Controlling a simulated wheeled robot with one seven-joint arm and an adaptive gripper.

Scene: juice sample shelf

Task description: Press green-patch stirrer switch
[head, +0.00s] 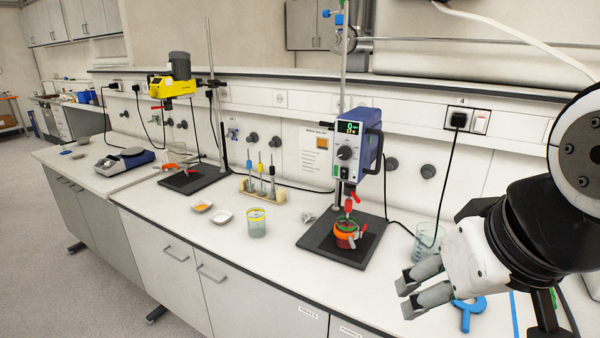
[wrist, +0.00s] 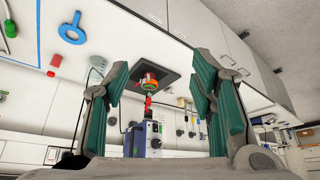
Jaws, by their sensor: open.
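The blue overhead stirrer (head: 358,148) stands on a rod at the right of the bench, with a lit green display and a knob on its front. A small green patch (head: 337,170) shows low on that front, by the likely switch; its exact outline is too small to tell. My gripper (head: 407,296) is open and empty, in front and to the right of the stirrer, apart from it. In the wrist view the picture is upside down, and the stirrer (wrist: 147,138) shows beyond the spread fingers.
An orange and green vessel (head: 346,234) sits on the dark base plate (head: 318,240) under the stirrer. A glass beaker (head: 424,238) and a blue ring tool (head: 467,310) lie near my gripper. A yellow stirrer (head: 174,87) stands farther left. Bare bench lies before the plate.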

